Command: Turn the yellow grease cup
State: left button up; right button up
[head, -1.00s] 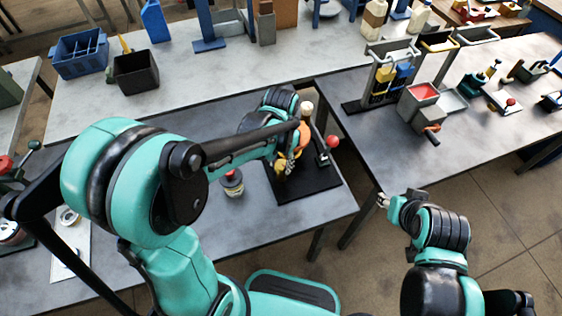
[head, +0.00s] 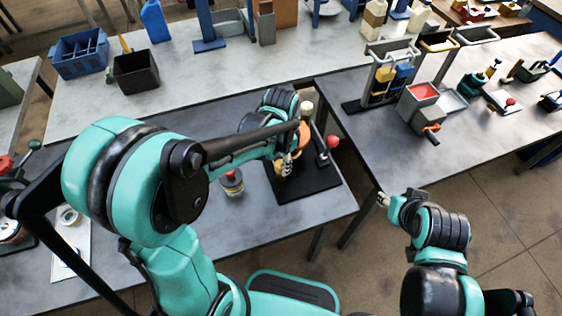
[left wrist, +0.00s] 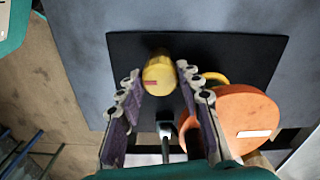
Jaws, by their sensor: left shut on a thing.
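The yellow grease cup (left wrist: 158,75), with a small red mark on its side, is between the fingertips of my left gripper (left wrist: 159,82) in the left wrist view. The fingers are shut on it, one on each side. In the head view my left gripper (head: 286,165) is over the black base plate (head: 312,184) on the grey table, and the cup is mostly hidden there. An orange round part (left wrist: 240,118) sits just right of the fingers in the left wrist view. My right gripper (head: 384,199) is off the table's edge, far from the cup; its finger opening is too small to judge.
A red ball knob (head: 332,141) on a lever stands right of my left gripper. A small can with a red top (head: 232,183) stands left of the plate. The right table holds a grey box with a red inside (head: 421,95). Table between can and front edge is clear.

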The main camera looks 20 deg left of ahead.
pick_arm(q)
jog(key=o, duration=1.2)
jog(key=shift+c, duration=0.2)
jog(key=shift+r, duration=0.1)
notch_tip(320, 180, up, 12)
jog(key=s+a+f+n+t+b, duration=0.2)
jog(key=s+a+f+n+t, duration=0.2)
jog(key=s+n+t, duration=0.3)
jog(key=s+a+n, duration=0.1)
jog(key=s, duration=0.2)
jog(key=shift+f+n, duration=0.2)
jog(key=shift+n, duration=0.2)
